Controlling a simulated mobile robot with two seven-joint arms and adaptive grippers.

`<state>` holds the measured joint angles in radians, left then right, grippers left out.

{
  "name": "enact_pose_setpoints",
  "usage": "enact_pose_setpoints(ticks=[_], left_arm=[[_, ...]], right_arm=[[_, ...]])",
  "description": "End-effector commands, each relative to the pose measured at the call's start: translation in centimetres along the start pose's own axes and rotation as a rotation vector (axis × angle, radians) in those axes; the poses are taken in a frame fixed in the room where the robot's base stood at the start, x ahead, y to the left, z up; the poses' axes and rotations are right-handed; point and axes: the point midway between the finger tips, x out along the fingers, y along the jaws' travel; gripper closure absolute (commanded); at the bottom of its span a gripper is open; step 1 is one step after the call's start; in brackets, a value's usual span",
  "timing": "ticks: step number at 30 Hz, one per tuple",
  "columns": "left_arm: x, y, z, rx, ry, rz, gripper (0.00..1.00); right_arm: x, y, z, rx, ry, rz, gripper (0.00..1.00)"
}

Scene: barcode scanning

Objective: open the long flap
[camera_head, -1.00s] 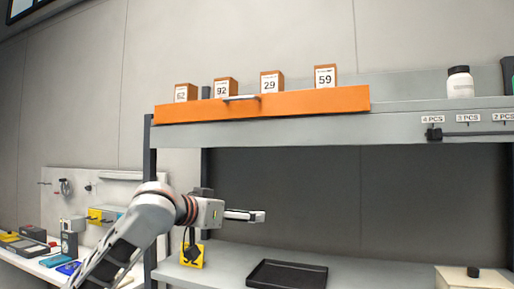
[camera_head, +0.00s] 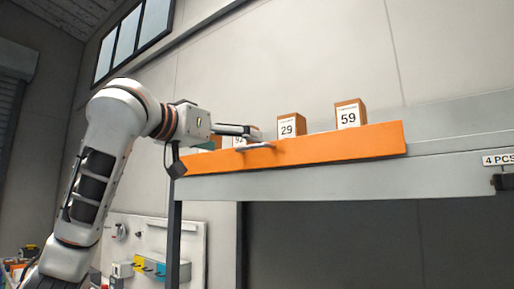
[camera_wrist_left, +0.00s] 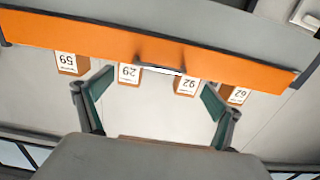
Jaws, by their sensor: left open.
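The long flap is an orange panel (camera_head: 340,143) along the front of the upper shelf, with a small light bar handle (camera_head: 256,147) left of its middle. The flap stands upright. In the left wrist view the orange flap (camera_wrist_left: 235,69) crosses the upper part, with the handle (camera_wrist_left: 158,69) near the centre. My left gripper (camera_head: 246,129) is open, its fingers just above the handle in the head view. In the wrist view the fingers (camera_wrist_left: 155,90) are spread wide to either side of the handle, with nothing between them. My right gripper is not in view.
Small brown numbered boxes stand behind the flap, including 59 (camera_head: 348,115) and 29 (camera_head: 288,126). The left arm partly hides others in the head view; box 62 (camera_wrist_left: 238,95) shows in the wrist view. A pegboard (camera_head: 185,245) is at lower left.

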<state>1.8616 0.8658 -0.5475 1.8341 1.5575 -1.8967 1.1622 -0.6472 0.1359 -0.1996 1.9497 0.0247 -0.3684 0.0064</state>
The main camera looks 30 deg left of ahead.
Motion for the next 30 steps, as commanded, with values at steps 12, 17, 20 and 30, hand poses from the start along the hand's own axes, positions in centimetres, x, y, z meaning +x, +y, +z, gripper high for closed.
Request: enact_pose_setpoints(ticks=[12, 17, 20, 30], left_arm=[[6.0, 0.1, 0.0, -0.001, -0.003, 0.002, 0.07], [7.0, 0.0, 0.1, 0.001, -0.002, 0.001, 0.07], [7.1, 0.0, 0.1, 0.001, -0.002, 0.001, 0.07], [7.1, 0.0, 0.1, 0.001, -0.001, 0.001, 0.44]], right_arm=[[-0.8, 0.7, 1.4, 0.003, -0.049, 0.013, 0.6], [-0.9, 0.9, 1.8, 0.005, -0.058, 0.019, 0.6], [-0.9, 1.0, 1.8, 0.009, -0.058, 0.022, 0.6], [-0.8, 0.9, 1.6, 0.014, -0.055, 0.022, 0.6]])
